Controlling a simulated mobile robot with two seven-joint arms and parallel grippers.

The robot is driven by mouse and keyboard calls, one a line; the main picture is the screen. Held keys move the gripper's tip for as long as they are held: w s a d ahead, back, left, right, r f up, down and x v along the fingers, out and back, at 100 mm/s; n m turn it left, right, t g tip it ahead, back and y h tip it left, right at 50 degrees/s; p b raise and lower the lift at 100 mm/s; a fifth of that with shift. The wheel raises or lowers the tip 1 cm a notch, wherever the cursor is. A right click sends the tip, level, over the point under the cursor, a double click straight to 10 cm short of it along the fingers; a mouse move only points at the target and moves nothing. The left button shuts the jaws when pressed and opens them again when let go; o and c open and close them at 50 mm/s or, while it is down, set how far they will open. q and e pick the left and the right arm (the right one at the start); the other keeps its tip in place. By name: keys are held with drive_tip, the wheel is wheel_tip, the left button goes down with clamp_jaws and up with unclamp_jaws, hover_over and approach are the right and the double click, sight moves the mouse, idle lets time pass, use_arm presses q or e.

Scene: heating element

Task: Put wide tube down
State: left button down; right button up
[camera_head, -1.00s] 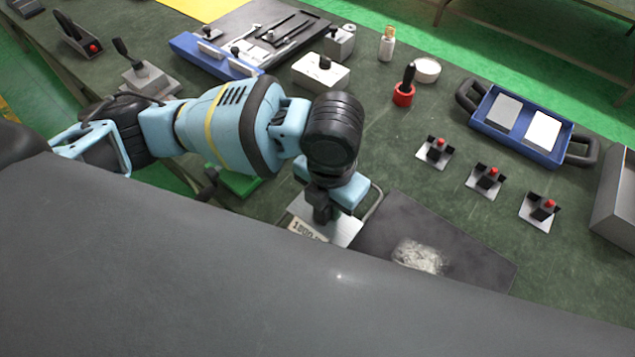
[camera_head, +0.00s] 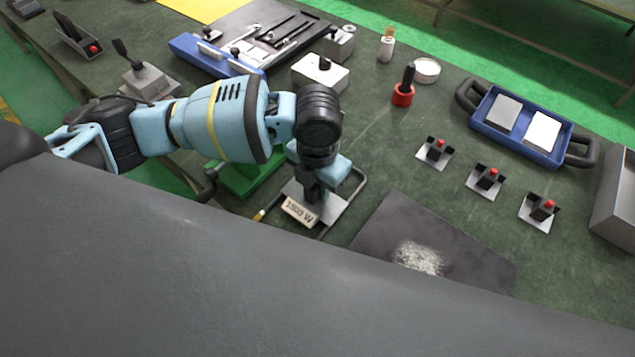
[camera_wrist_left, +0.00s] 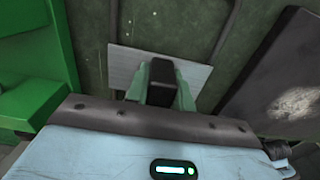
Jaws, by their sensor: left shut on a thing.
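The wide tube (camera_head: 361,181) is a dark bent tube that shows around a pale grey plate (camera_head: 329,211) with a beige lettered tag (camera_head: 300,212). In the left wrist view the plate (camera_wrist_left: 196,78) lies across dark tube legs (camera_wrist_left: 222,33). My left gripper (camera_head: 312,193) points down and is shut on the black block (camera_wrist_left: 163,74) at the plate. It is close above the green bench; I cannot tell if the tube touches the bench. My right gripper is not in view.
A dark mat (camera_head: 382,232) with a pale worn patch lies right of the plate. A green block (camera_head: 250,178) stands left. Small red-button clamps (camera_head: 487,180), a blue tray (camera_head: 520,125) and a red-based tool (camera_head: 403,92) stand farther right. Bare bench lies between.

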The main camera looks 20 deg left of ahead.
use_arm(q)
drive_tip(key=shift+f, duration=0.1)
drive_tip(key=c, duration=1.2)
unclamp_jaws()
drive_tip(key=shift+r, duration=3.9)
